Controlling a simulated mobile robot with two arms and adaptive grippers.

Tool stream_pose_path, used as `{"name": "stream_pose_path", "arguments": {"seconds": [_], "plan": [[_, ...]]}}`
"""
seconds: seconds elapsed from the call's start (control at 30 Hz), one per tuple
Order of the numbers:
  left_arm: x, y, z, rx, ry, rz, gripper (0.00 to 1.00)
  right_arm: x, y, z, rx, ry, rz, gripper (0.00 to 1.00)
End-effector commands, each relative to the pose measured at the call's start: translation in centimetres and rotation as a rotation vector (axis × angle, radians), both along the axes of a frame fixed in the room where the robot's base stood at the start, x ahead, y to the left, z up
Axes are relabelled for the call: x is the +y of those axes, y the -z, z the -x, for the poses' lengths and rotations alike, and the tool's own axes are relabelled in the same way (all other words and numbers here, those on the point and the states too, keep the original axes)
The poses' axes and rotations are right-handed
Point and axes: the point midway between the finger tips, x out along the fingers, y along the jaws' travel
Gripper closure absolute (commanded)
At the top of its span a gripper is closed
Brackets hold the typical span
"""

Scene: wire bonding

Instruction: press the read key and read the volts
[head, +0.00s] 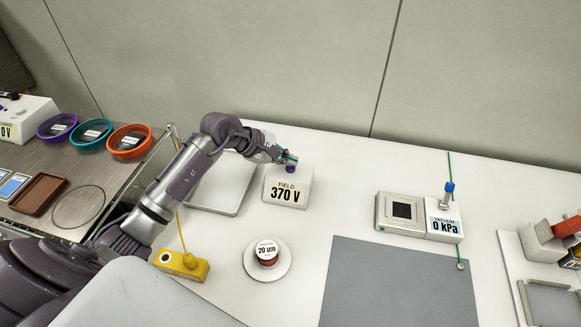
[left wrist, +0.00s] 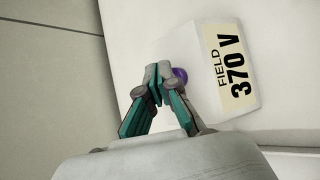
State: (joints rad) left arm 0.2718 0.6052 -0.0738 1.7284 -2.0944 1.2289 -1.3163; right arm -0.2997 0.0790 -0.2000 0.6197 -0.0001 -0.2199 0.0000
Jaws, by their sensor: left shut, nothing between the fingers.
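The field meter (head: 273,190) is a white block on the white table, and its label reads FIELD 370 V. The label also shows sideways in the left wrist view (left wrist: 232,66). A purple round key (head: 290,168) sits on its top; in the left wrist view the key (left wrist: 182,75) shows partly behind a finger. My left gripper (head: 289,158) is shut and empty, with its fingertips at the key. I cannot tell for sure whether they touch it. My right gripper is not in view.
A vacuum unit (head: 443,222) reading 0 kPa stands to the right, behind a grey mat (head: 400,285). A wire spool (head: 267,252) and a yellow block (head: 181,265) are in front. Coloured bowls (head: 129,140) stand on a metal cart at left.

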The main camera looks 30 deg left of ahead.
Motion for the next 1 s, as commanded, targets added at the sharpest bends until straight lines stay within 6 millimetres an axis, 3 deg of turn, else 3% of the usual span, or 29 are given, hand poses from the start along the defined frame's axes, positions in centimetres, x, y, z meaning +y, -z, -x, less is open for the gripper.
{"name": "stream_pose_path", "arguments": {"seconds": [1.0], "plan": [[0.0,0.9,0.0,0.0,0.0,0.0,1.0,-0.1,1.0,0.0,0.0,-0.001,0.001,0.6]]}}
